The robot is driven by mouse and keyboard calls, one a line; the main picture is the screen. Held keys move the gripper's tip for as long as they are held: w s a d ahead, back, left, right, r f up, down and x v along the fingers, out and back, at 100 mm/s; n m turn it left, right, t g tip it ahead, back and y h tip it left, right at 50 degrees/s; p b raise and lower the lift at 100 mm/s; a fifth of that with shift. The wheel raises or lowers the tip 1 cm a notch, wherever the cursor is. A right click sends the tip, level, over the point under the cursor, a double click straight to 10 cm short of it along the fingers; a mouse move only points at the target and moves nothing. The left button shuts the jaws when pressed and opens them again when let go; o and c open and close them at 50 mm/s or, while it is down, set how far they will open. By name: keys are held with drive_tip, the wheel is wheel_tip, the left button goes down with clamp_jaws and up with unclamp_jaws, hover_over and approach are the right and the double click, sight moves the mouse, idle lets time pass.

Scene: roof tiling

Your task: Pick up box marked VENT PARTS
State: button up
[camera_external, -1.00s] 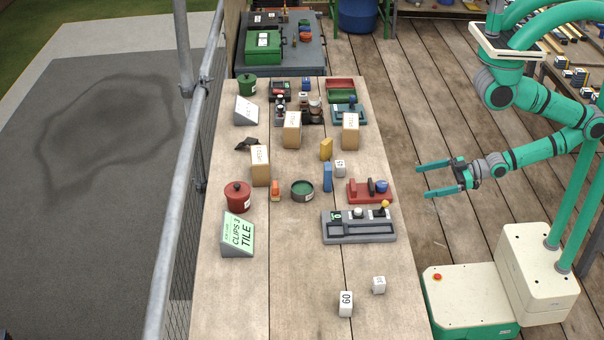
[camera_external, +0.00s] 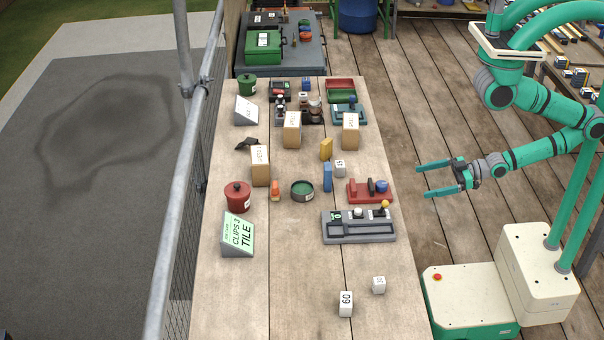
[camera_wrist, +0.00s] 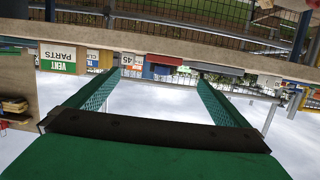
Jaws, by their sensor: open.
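The box marked VENT PARTS (camera_wrist: 58,57) shows in the wrist view at the upper left, with a green and white label. Three tan boxes stand on the table in the external view: one at the front left (camera_external: 260,167), one in the middle (camera_external: 292,131) and one at the right (camera_external: 350,132). Their print is too small there to tell which is VENT PARTS. My gripper (camera_external: 422,180) is open and empty, out past the table's right edge and apart from all the boxes. Its two fingers also show in the wrist view (camera_wrist: 157,76).
On the table (camera_external: 290,270) are a red pot (camera_external: 238,197), a CLIPS TILE sign (camera_external: 238,235), a grey tray (camera_external: 358,228), a red holder (camera_external: 369,192) and white cubes, one marked 60 (camera_external: 346,304). A railing (camera_external: 180,200) runs along the left. The table's front left is clear.

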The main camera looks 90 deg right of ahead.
sight(354, 127)
idle(0.7)
drive_tip(key=w+d+m+g+h, duration=0.1)
drive_tip(key=w+d, duration=0.3)
drive_tip(key=d, duration=0.5)
drive_tip(key=w+d+m+h, duration=0.2)
drive_tip(key=w+d, duration=0.3)
drive_tip(key=d, duration=0.5)
drive_tip(key=w+d+m+g+h, duration=0.1)
drive_tip(key=w+d, duration=0.4)
drive_tip(key=d, duration=0.4)
drive_tip(key=shift+d+m+g+h, duration=0.2)
drive_tip(key=shift+m+g+h, duration=0.1)
drive_tip(key=w+r+n+y, duration=0.1)
drive_tip(key=w+d+r+n+y, duration=0.1)
drive_tip(key=shift+d+r, duration=0.25)
drive_tip(key=shift+r, duration=0.1)
drive_tip(key=shift+w+d+r+n+y, duration=0.15)
drive_tip(key=shift+r+n+y, duration=0.15)
drive_tip(key=shift+r, duration=0.1)
drive_tip(key=shift+w+d+r+n+y, duration=0.1)
drive_tip(key=shift+w+r+n+y, duration=0.1)
drive_tip(key=shift+r+n, duration=0.15)
drive_tip(key=x, duration=0.6)
drive_tip(key=shift+w+r, duration=0.15)
drive_tip(key=shift+w, duration=0.1)
drive_tip(key=shift+x, duration=2.8)
drive_tip(key=shift+a+t, duration=0.15)
drive_tip(key=shift+t, duration=0.25)
drive_tip(key=c, duration=1)
